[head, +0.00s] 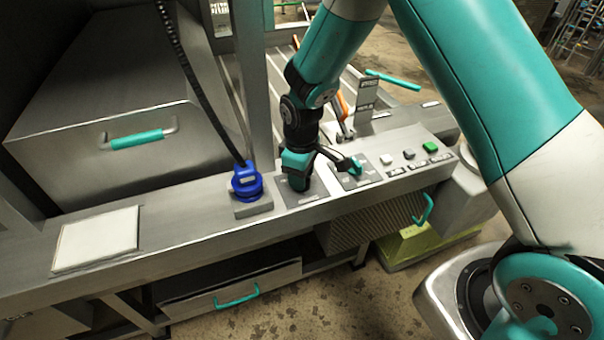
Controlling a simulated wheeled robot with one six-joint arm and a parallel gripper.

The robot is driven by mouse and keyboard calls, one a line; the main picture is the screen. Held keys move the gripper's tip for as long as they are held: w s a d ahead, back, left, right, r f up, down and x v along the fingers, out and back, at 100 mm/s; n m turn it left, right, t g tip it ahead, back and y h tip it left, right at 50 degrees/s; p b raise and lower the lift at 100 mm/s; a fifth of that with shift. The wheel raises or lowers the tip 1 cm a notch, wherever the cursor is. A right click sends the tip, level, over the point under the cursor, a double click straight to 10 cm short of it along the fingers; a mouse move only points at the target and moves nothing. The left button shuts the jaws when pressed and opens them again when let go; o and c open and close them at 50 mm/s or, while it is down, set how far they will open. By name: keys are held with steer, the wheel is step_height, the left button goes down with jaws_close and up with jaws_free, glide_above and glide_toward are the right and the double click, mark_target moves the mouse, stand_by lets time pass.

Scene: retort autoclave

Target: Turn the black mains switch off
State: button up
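My gripper (299,172) is at the control ledge, pointing down over a dark plate (292,203) with a pale label at its front edge. Black parts meet just above this plate. I cannot tell there which is the black mains switch and which is my gripper, and the wrist covers much of the spot. A black piece with a teal end reaches right, over a second dark plate (367,182). Whether my fingers are open or shut is not clear, nor whether they touch the switch.
A blue plug (246,182) with a black cable stands just left of the wrist. White, grey and green buttons (430,147) line the ledge to the right. An orange lever (342,105) rises behind. A pale square plate (97,239) lies at left.

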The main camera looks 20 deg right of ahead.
step_height(320, 180, up, 17)
steer(key=shift+r+b, duration=0.2)
steer(key=shift+b, duration=0.2)
stand_by(0.5)
steer(key=s+a+r+m+y, duration=0.1)
steer(key=s+a+r+y, duration=0.1)
steer(key=s, duration=1)
steer(key=s+a+r+m+y, duration=0.1)
steer(key=s+r, duration=0.3)
steer(key=s, duration=0.9)
steer(key=shift+a+r+y, duration=0.35)
steer(key=shift+a+y, duration=0.25)
steer(key=shift+d, duration=0.1)
